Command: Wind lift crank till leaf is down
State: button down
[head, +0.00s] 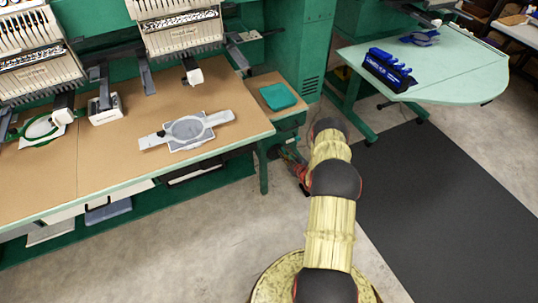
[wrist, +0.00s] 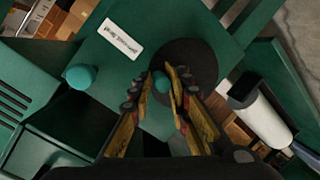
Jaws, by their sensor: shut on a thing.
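In the wrist view, my gripper (wrist: 165,82) is shut on a small teal knob (wrist: 162,83), which I take to be the crank's handle. The knob stands in front of a round dark disc (wrist: 197,62) on a green panel. The rest of the crank is hidden by the fingers. In the head view, my arm reaches down beside the table's right end, and my gripper is mostly hidden there. A small wood-topped leaf (head: 286,115) sticks out at that end, looking roughly level. A folded teal thing (head: 278,96) lies on it.
The wrist view shows a white label (wrist: 121,38), a second teal knob (wrist: 80,77) and a white cylinder (wrist: 264,117). In the head view, the brown table (head: 100,175) carries hoops and machine heads. A pale green table (head: 450,70) stands right, beside a clear dark mat (head: 440,200).

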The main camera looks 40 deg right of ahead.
aim_at(274, 151)
jog(key=shift+w+a+r, duration=0.3)
jog(key=shift+a, duration=0.4)
jog(key=a, duration=0.3)
jog(key=shift+w+a, duration=0.25)
jog(key=shift+a+f, duration=0.1)
jog(key=shift+a, duration=0.15)
jog(key=c, duration=1.8)
grip_release()
jog(key=shift+w, duration=0.1)
jog(key=shift+o, duration=0.2)
jog(key=shift+d, duration=0.1)
jog(key=shift+d, duration=0.15)
jog(key=shift+d, duration=0.1)
